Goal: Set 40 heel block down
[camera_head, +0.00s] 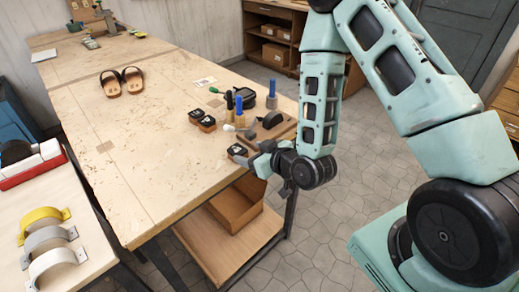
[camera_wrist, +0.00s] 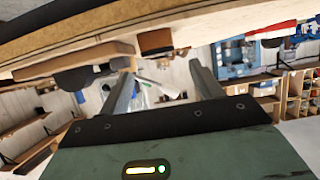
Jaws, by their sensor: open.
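A small heel block (camera_head: 237,151) with a dark top and pale marking sits on the workbench near its front right edge. Its number is too small to read. My gripper (camera_head: 258,158) is just right of this block, low by the bench edge, with its jaws apart. In the wrist view, my open gripper (camera_wrist: 162,88) has nothing between its fingers. A brown block (camera_wrist: 155,41) shows beyond the fingertips, against the bench edge. Two similar blocks, one here (camera_head: 196,116) and one beside it (camera_head: 207,124), stand farther back on the bench.
A board with a dark round piece (camera_head: 273,120) and several upright tools (camera_head: 239,106) stand close behind my gripper. Sandals (camera_head: 122,82) lie farther left on the bench (camera_head: 120,150). The bench's left middle is clear.

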